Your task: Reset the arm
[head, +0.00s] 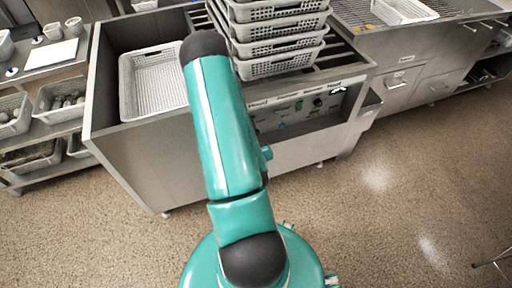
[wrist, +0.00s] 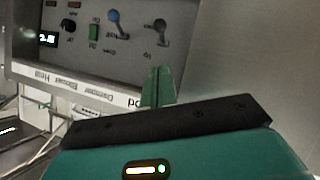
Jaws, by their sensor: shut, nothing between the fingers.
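My teal arm (head: 217,130) rises from the bottom middle of the head view and reaches toward the steel machine; its far end hides the gripper there. My gripper (wrist: 157,85) shows in the wrist view as two green fingers close together, shut, with nothing seen between them. Behind the fingers is the machine's control panel (wrist: 100,30), upside down, with levers and a green switch. The fingers appear apart from the panel, though the distance is hard to judge.
A stack of perforated baskets (head: 280,45) stands on the machine. A single white basket (head: 150,85) sits in the steel basin (head: 105,100) to the left. Shelves with baskets (head: 60,98) stand at far left. The speckled floor (head: 400,200) is clear on the right.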

